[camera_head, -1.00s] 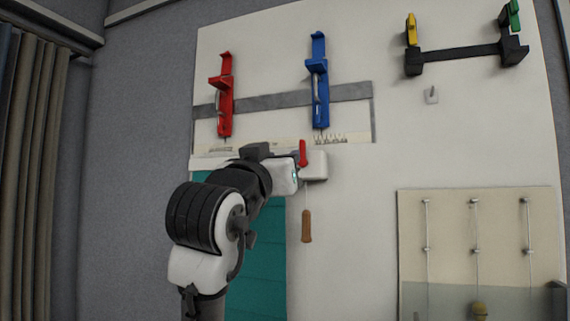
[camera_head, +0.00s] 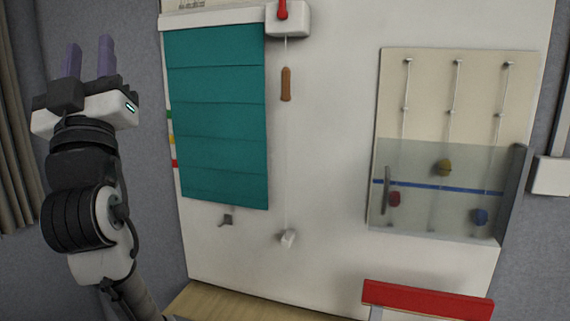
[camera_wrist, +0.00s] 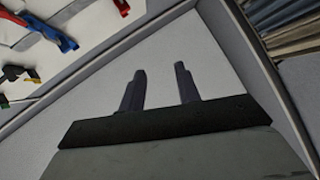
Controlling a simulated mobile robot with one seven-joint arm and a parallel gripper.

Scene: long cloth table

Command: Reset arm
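My gripper (camera_head: 90,60) is at the upper left of the head view, with its two purple-grey fingers pointing up. The fingers are apart with nothing between them. In the wrist view my gripper (camera_wrist: 160,92) also shows two separate fingers with an empty gap, against the white board and grey wall. My arm is bent and raised at the left side, clear of the board in the head view.
A white board (camera_head: 330,180) carries a teal panel (camera_head: 218,115), a brown handle (camera_head: 286,84) on a cord, and a clear-fronted case (camera_head: 440,190) with coloured pieces. A red-topped item (camera_head: 428,300) stands at the lower right. A wooden surface (camera_head: 240,305) lies below.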

